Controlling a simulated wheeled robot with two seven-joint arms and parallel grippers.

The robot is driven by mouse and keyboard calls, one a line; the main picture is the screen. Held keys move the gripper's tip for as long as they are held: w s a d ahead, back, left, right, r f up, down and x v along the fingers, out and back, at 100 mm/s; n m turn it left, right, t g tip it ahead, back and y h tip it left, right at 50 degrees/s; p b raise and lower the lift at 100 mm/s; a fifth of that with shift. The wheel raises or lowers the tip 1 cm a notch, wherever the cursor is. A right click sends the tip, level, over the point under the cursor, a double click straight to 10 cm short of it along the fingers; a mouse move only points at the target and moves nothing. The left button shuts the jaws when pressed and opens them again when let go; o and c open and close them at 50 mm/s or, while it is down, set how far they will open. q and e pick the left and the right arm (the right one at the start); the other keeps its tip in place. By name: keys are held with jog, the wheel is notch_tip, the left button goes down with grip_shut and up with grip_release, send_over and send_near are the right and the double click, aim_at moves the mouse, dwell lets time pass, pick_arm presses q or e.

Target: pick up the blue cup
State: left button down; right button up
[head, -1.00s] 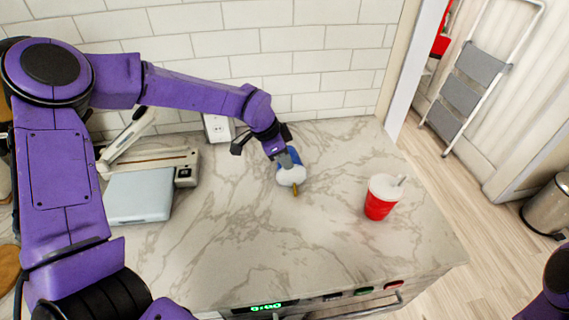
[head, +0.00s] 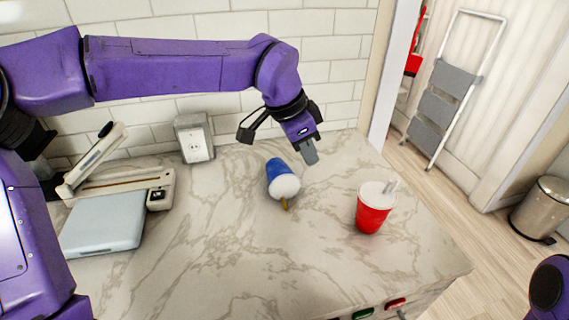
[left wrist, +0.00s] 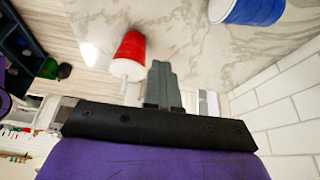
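The blue cup (head: 278,170) lies on its side on the marble counter, its white lid and brownish straw toward the front. My left gripper (head: 311,157) is above the counter, right of the cup in the head view and apart from it. Its grey fingers (left wrist: 163,85) sit together in the middle of the left wrist view, with nothing between them. The blue cup (left wrist: 255,10) is partly cut off at the top of that view, off to the right of the fingers. My right gripper is out of view; only a bit of my right arm shows at the lower right.
A red cup (head: 374,210) with a white lid and straw stands upright to the right on the counter (head: 225,240). A pale blue and beige appliance (head: 110,215) is at the left. The tiled wall (head: 190,70) bounds the back. The front middle is clear.

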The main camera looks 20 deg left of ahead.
pick_arm(q)
jog(key=shift+s+d+r, duration=0.15)
jog(key=shift+d+r, duration=0.1)
jog(key=shift+d, duration=0.3)
jog(key=shift+s+d+r, duration=0.15)
jog(key=shift+d+r, duration=0.1)
jog(key=shift+d, duration=0.25)
jog(key=shift+c, duration=1.9)
grip_release()
jog(key=shift+a, duration=0.1)
jog(key=shift+r, duration=0.1)
